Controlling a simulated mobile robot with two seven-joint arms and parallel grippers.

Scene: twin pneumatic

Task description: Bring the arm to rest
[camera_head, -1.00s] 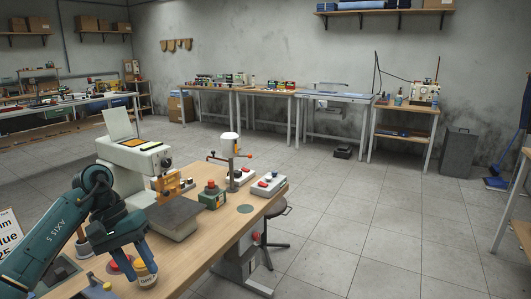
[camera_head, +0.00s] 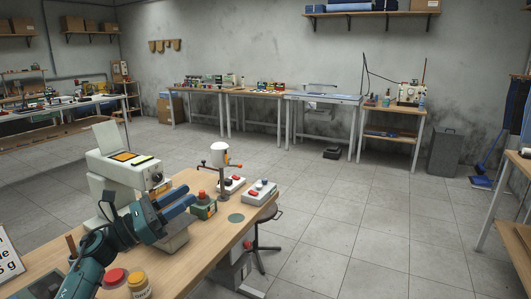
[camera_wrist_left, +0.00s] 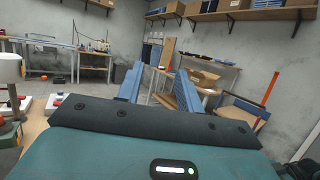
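My left arm (camera_head: 118,229) comes in from the lower left over the workbench. My left gripper (camera_head: 182,205) is raised above the bench and points to the right, in front of the white machine. Its two blue fingers are apart with nothing between them. The left wrist view also shows the open, empty fingers of the left gripper (camera_wrist_left: 158,88), with the room behind them. My right gripper is in neither view.
A red-lidded jar (camera_head: 115,281) and a yellow-lidded jar (camera_head: 138,284) stand on the wooden workbench (camera_head: 205,262) below my arm. A white machine (camera_head: 122,172), a lamp-like post (camera_head: 221,160) and switch boxes (camera_head: 260,191) stand farther back. A stool (camera_head: 264,219) is beside the bench.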

